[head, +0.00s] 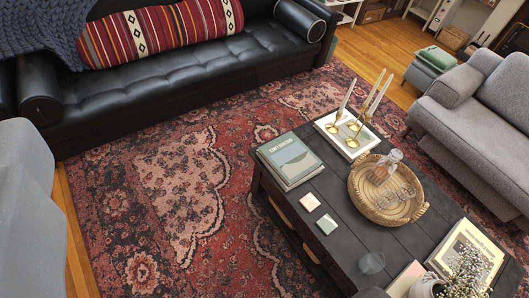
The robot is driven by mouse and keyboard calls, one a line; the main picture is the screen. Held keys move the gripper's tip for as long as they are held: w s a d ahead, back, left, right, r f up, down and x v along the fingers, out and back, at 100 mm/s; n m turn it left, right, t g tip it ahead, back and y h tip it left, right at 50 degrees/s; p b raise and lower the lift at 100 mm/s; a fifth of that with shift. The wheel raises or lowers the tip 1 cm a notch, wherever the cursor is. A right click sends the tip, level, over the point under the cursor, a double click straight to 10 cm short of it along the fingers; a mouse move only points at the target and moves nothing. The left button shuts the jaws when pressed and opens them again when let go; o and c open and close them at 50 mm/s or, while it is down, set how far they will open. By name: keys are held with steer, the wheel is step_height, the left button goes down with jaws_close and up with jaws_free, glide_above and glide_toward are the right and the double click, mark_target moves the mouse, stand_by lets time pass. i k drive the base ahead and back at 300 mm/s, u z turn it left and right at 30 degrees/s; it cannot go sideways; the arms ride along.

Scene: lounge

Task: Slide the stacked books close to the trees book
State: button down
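A short stack of books (290,160) lies at the far left corner of the dark coffee table (335,215). Its top book has a grey-teal cover with a pale picture and small lettering. A yellow-bordered book (465,258) with a dark picture lies at the table's right end, partly behind a plant. I cannot read its title or tell for sure that it is the trees book. A wide gap with a round tray separates it from the stack. My gripper is not in view.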

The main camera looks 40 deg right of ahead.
mark_target(292, 163)
steer(key=z, duration=0.5)
steer(key=i, duration=1.15)
steer(key=z, duration=0.75)
steer(key=i, duration=0.3)
steer(key=z, duration=0.3)
